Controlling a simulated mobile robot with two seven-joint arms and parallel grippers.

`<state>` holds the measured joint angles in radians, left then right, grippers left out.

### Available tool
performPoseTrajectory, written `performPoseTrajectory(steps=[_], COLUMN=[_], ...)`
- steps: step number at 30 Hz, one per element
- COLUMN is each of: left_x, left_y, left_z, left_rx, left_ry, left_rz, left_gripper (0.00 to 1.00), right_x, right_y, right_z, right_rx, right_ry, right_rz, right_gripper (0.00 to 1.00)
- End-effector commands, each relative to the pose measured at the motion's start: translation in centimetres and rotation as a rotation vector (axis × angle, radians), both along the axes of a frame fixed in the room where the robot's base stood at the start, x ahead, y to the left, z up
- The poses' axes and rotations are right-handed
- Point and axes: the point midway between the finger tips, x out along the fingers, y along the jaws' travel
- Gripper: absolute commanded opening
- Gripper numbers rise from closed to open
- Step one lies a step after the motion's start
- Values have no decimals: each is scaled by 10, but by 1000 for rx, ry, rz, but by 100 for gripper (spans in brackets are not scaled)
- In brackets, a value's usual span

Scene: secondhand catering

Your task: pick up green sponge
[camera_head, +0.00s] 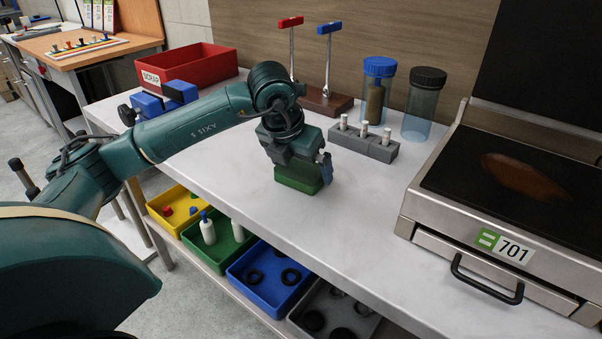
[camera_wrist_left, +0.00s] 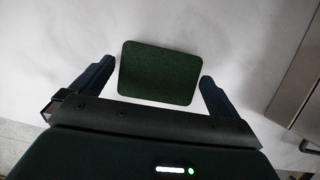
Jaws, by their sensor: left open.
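The green sponge (camera_head: 298,180) lies on the light worktop in the head view, under my left gripper (camera_head: 308,166), which hides part of its top. In the left wrist view the sponge (camera_wrist_left: 158,72) is a dark green rounded rectangle between the two fingers of my left gripper (camera_wrist_left: 152,88). The fingers are spread, with a narrow gap at each side of the sponge. The left gripper is open. My right gripper does not show.
A grey block with white pegs (camera_head: 363,140) stands behind the sponge. A steel griddle (camera_head: 435,212) is to the right. A red scrap bin (camera_head: 188,68) and blue vise (camera_head: 163,100) are at the back left. Worktop right of the sponge is clear. Coloured trays (camera_head: 262,278) sit below.

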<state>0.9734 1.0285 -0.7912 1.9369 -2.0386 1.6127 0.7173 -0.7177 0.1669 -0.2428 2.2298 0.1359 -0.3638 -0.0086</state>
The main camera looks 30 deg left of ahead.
Motion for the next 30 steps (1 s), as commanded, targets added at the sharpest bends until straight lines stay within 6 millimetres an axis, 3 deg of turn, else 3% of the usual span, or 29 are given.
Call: performPoseTrajectory(steps=[2,15,23,30], left_x=[0,0,0,1], left_y=[0,0,0,0], left_z=[0,1,4,44], left_rx=[0,0,-1,-3], left_ry=[0,0,-1,-6], left_rz=[0,1,1,1], left_gripper=[100,64,64,64], right_x=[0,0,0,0], right_y=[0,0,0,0], right_z=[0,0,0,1], right_rx=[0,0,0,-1], right_ry=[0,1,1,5], right_rz=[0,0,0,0], right_gripper=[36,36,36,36])
